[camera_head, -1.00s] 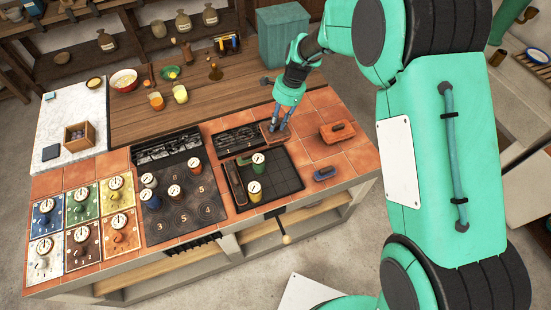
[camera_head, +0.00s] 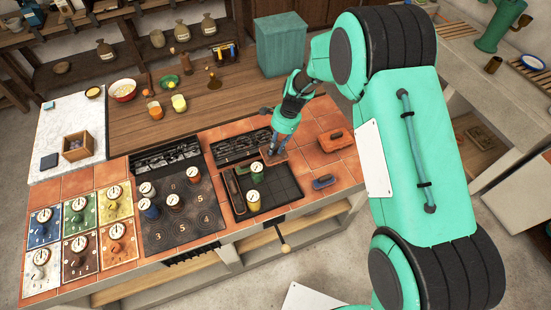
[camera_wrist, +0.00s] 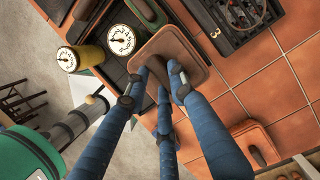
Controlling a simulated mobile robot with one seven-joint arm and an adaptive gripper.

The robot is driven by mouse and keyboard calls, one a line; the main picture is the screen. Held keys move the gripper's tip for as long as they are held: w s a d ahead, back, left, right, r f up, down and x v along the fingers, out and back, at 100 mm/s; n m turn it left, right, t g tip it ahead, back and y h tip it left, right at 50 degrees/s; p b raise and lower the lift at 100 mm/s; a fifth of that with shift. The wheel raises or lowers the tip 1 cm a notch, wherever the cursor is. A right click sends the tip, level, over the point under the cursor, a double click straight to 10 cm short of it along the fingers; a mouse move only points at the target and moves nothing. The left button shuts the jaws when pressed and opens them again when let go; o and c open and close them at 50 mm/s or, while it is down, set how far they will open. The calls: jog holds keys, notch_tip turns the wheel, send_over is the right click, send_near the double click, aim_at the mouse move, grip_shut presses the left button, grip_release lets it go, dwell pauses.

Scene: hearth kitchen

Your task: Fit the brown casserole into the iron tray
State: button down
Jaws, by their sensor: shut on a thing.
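My gripper (camera_wrist: 165,80) is shut on the brown casserole (camera_wrist: 186,43), a rounded block with a raised rim. In the head view my gripper (camera_head: 272,150) holds it at the back right corner of the iron tray (camera_head: 285,187). The casserole partly overlaps the tray's edge there; its height above it is hard to judge. The tray is black and gridded. A long brown piece (camera_head: 234,186) lies along its left side. A green canister (camera_head: 257,177) and a yellow canister (camera_head: 253,198), both with dial tops, stand in it. The fingers hide part of the casserole.
An orange casserole (camera_head: 335,138) sits on the tiles to the right, and a blue piece (camera_head: 324,182) near the front edge. A black burner plate (camera_head: 180,215) with canisters is left of the tray. A dark rack (camera_head: 238,147) lies behind the tray.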

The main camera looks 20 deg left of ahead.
aim_at(276, 152)
jog(key=shift+f, duration=2.25)
jog(key=shift+f, duration=1.9)
jog(key=shift+f, duration=0.1)
jog(key=c, duration=1.5)
grip_release()
jog(key=v, duration=1.2)
jog(key=shift+r, duration=0.25)
